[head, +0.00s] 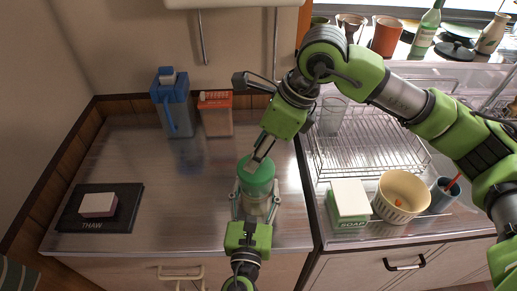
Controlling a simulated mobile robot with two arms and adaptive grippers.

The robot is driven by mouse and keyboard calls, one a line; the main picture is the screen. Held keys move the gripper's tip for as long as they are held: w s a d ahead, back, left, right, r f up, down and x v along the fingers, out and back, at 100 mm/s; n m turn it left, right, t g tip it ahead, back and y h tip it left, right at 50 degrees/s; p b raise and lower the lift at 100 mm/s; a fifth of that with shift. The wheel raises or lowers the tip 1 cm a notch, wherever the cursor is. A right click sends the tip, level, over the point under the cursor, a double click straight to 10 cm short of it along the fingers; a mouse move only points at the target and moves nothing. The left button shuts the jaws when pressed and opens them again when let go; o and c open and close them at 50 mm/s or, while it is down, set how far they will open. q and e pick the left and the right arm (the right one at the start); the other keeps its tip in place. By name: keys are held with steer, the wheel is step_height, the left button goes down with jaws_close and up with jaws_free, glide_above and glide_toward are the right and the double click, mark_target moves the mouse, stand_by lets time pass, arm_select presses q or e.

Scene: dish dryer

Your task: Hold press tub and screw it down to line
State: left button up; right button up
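The press tub (261,207) stands on the steel counter near its front edge. It has a clear body and a green top (258,175); any line on it is too small to make out. My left gripper (255,195) comes from the front, with one finger on each side of the tub's body, and appears closed around it. My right gripper (259,157) points down from above, with its fingertips at the top of the green lid. Whether it is shut on a knob there is hidden.
A black THAW tray (125,213) with a pink and white block (98,205) lies left. A blue jug (172,107) and an orange-topped container (216,117) stand behind. Right are a wire rack (375,150), soap box (349,202), cream bowl (388,206) and blue cup (440,198).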

steer(key=m+t+h, duration=0.1)
steer(key=m, duration=0.3)
steer(key=shift+s+a, duration=0.1)
steer(key=m+t+h, duration=0.1)
steer(key=m, duration=0.3)
steer(key=shift+m, duration=0.3)
steer(key=shift+t, duration=0.3)
steer(key=o, duration=1.1)
steer(key=v, duration=1.2)
steer(key=shift+a, duration=0.25)
stand_by(0.7)
